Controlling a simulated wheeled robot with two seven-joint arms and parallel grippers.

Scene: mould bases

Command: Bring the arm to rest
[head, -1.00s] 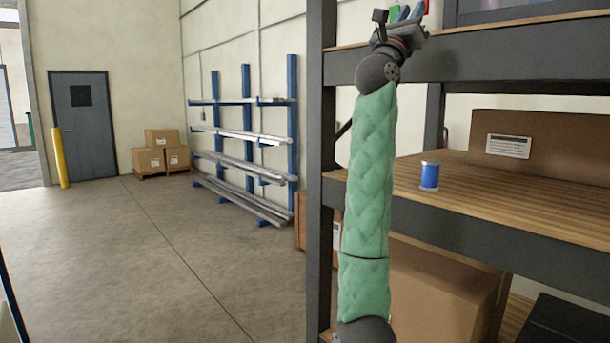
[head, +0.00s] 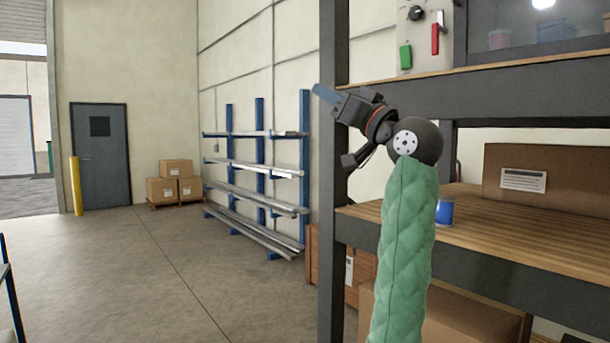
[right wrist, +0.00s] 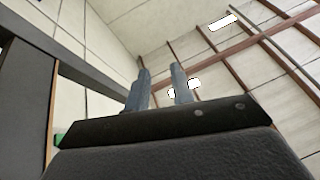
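My right gripper (head: 325,93) is raised in front of the dark shelf upright in the head view, at the end of my green-sleeved arm, and points up and to the left. In the right wrist view its two blue-grey fingers (right wrist: 160,88) stand apart with nothing between them, and the ceiling and wall show beyond. My left gripper is not in either view.
The shelving rack (head: 333,180) stands close on the right. A blue can (head: 444,213) and a cardboard box (head: 545,178) are on its wooden shelf. A panel with a red lever (head: 436,39) and green button (head: 405,57) is above. Open floor (head: 150,270) lies left.

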